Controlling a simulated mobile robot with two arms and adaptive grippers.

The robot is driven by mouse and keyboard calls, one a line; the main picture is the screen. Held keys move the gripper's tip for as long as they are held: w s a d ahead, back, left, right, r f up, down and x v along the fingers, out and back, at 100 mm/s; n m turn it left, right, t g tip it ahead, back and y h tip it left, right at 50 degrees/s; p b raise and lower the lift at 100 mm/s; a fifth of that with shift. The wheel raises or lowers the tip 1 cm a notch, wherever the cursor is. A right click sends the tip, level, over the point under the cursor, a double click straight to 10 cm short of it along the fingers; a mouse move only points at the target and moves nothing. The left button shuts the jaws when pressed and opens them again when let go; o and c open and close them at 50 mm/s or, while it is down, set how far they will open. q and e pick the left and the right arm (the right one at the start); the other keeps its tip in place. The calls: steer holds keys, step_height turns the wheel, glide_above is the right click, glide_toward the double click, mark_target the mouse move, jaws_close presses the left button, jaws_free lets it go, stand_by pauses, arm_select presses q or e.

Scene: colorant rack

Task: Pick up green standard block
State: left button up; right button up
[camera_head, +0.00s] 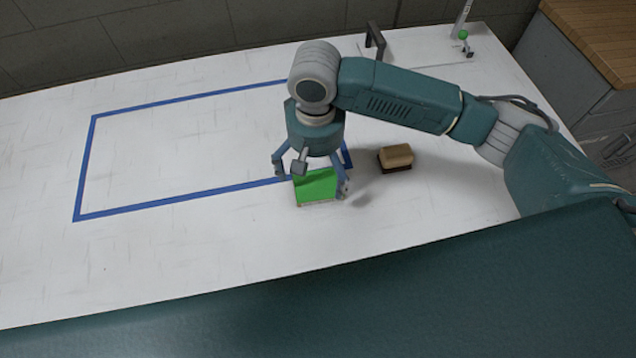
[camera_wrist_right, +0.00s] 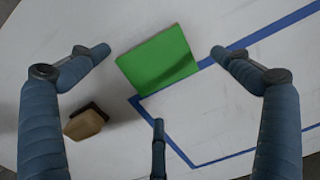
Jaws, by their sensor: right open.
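The green block (camera_head: 315,186) lies on the white table near the front right corner of a blue tape outline. In the head view my right gripper (camera_head: 311,178) hangs just above it, with fingers on either side. In the right wrist view the green block (camera_wrist_right: 158,59) sits between the spread fingertips of my right gripper (camera_wrist_right: 160,54), slightly tilted, with a gap on each side. The right gripper is open and holds nothing. My left gripper is in neither view.
A wooden block with a dark base (camera_head: 395,157) stands just right of the gripper; it also shows in the wrist view (camera_wrist_right: 85,122). The blue tape outline (camera_head: 150,204) encloses bare table. A black handle-like bracket (camera_head: 374,40) and a stand with a green ball (camera_head: 462,35) are at the back.

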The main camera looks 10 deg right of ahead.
mark_target(318, 184)
steer(key=f, duration=0.3)
steer(key=f+p, duration=0.1)
steer(key=shift+d+f, duration=0.25)
steer(key=shift+f, duration=0.15)
steer(key=c, duration=1.4)
